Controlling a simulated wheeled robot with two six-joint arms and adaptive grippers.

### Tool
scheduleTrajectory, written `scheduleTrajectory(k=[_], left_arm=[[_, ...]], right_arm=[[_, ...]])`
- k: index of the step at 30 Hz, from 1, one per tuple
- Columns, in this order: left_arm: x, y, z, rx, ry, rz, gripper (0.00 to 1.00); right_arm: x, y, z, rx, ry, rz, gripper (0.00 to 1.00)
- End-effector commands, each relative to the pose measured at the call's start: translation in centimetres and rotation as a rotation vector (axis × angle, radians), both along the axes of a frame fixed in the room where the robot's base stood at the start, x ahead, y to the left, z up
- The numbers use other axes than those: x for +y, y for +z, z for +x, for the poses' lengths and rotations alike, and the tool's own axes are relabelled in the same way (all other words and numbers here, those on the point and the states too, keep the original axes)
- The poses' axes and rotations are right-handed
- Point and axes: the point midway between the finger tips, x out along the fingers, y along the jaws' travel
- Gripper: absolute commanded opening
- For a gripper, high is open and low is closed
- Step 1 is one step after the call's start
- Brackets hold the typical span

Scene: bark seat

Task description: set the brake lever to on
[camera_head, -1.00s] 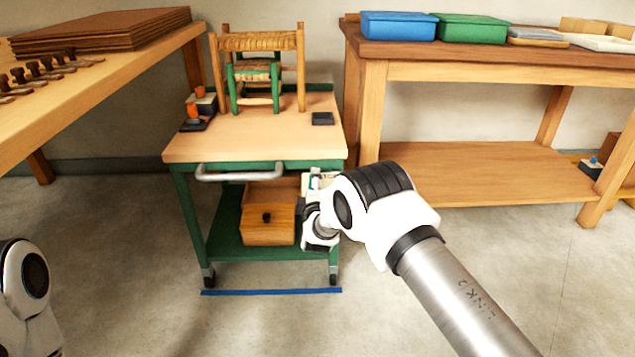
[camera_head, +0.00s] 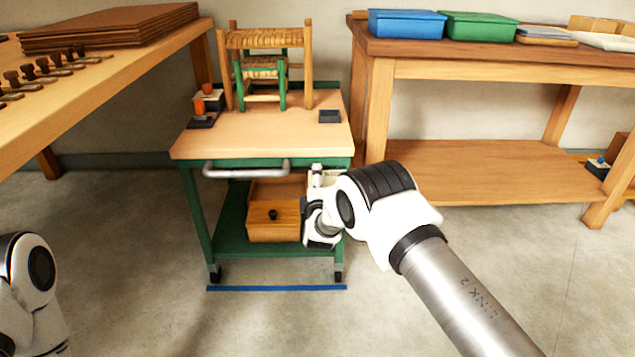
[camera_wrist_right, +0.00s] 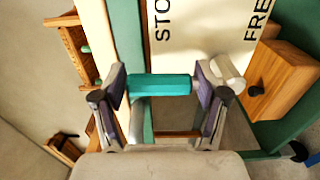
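In the right wrist view a teal cylindrical handle (camera_wrist_right: 160,84), which looks like the brake lever's grip, lies across between the fingers of my right gripper (camera_wrist_right: 160,95). The fingers are spread, one at each end of the handle; firm contact cannot be told. The handle is nearer the "STO" label. In the head view my right gripper (camera_head: 314,205) is at the right front of the green cart (camera_head: 190,200), partly hidden by my wrist. My left gripper is out of view.
The cart's wooden top (camera_head: 260,135) carries a small chair (camera_head: 265,65), a dark tray (camera_head: 329,117) and an orange-handled item (camera_head: 202,110). A wooden drawer box (camera_head: 274,215) sits below. Workbenches stand left (camera_head: 90,90) and right (camera_head: 480,72). Blue tape (camera_head: 277,288) marks the floor.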

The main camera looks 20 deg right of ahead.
Motion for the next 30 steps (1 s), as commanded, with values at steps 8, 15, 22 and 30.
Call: scheduleTrajectory(k=[8,15,22,30], left_arm=[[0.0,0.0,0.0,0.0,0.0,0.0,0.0],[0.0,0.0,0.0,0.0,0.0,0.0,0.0],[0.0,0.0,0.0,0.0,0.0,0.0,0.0],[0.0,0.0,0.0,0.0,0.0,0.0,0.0]], right_arm=[[0.3,0.0,-1.0,0.0,0.0,0.0,0.73],[1.9,0.0,-6.4,0.004,0.003,-0.002,0.73],[3.2,0.0,-10.8,0.001,0.001,-0.001,0.73],[3.3,0.0,-11.5,0.0,0.0,0.001,0.73]])
